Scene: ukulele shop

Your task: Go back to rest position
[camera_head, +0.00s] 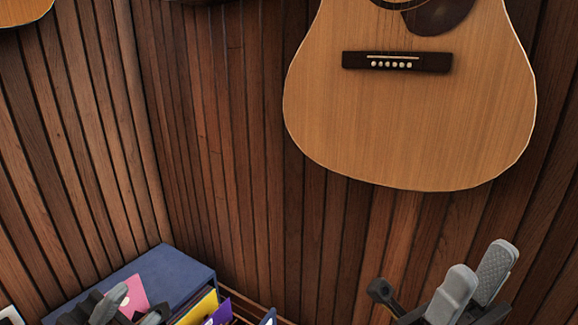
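My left gripper (133,306) is at the bottom left, in front of a blue box. Its grey fingertips are apart, and a pink sheet (134,293) shows between them. I cannot tell whether they touch the sheet. My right gripper (478,275) is at the bottom right, pointing up in front of the wood wall. Its two grey fingers stand apart, with the textured pad of one showing and nothing seen between them. The lower parts of both grippers are cut off by the frame.
The blue box (165,268) stands in the wall corner, with yellow (199,307) and purple (219,315) sheets beside it. An acoustic guitar (410,120) hangs on the wood-slat wall (225,150). Part of another guitar (22,10) shows at top left.

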